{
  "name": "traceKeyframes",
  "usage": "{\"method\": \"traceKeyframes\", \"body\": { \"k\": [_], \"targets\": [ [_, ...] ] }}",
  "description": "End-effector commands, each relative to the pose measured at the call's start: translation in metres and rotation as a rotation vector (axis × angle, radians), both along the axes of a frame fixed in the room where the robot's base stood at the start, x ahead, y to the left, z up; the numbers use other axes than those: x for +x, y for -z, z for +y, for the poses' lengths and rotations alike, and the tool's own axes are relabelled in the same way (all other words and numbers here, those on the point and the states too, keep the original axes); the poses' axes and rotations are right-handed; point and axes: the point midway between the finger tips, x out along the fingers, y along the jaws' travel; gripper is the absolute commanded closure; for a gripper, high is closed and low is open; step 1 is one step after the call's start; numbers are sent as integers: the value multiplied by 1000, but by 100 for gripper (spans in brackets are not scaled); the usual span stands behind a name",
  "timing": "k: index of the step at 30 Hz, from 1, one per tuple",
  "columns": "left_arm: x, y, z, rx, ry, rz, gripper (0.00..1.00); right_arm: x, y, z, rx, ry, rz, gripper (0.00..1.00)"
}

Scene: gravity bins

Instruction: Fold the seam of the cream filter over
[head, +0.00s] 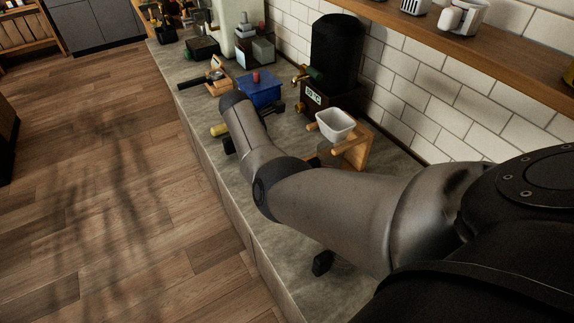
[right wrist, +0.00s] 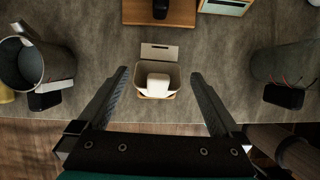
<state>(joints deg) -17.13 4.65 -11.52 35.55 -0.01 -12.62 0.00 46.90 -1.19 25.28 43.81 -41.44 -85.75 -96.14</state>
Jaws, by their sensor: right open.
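In the right wrist view, a cream, open-topped piece (right wrist: 146,70), apparently the filter, lies between and beyond my fingers. A pale block-like part (right wrist: 158,84) shows inside it, and a flat pale strip (right wrist: 159,52) lies along its far side. My right gripper (right wrist: 160,73) is open, with one finger on each side of the filter in the picture and nothing between them. I cannot tell the height of the fingers above it. In the head view, my right arm hides the gripper and I cannot make out this piece. My left gripper is not in view.
A white tapered cup (head: 335,125) sits on a wooden stand (head: 357,150). A black dispenser (head: 335,50) and a blue box (head: 258,90) stand behind my arm. Grey cylinders (right wrist: 285,62) flank the wrist view. A black block (head: 322,262) sits near the counter's front edge.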

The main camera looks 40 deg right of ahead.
Motion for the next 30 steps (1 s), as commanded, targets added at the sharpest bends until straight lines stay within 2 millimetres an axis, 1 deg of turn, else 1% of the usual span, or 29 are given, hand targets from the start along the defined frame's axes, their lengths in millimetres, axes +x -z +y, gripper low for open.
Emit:
{"method": "traceKeyframes", "body": {
  "k": [1, 6, 12, 19, 30],
  "targets": [
    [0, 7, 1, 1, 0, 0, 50, -1, 13, -4, 0, 1, 3, 0],
    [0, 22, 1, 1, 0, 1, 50, -3, 45, -17, 0, 2, 1, 0],
    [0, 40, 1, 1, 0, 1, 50, -6, 75, -29, 2, 2, 0, 0],
    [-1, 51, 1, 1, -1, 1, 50, -6, 89, -36, 0, 2, -2, 0],
    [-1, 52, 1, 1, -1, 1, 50, -6, 91, -37, 0, 2, -3, 0]
  ]
}}
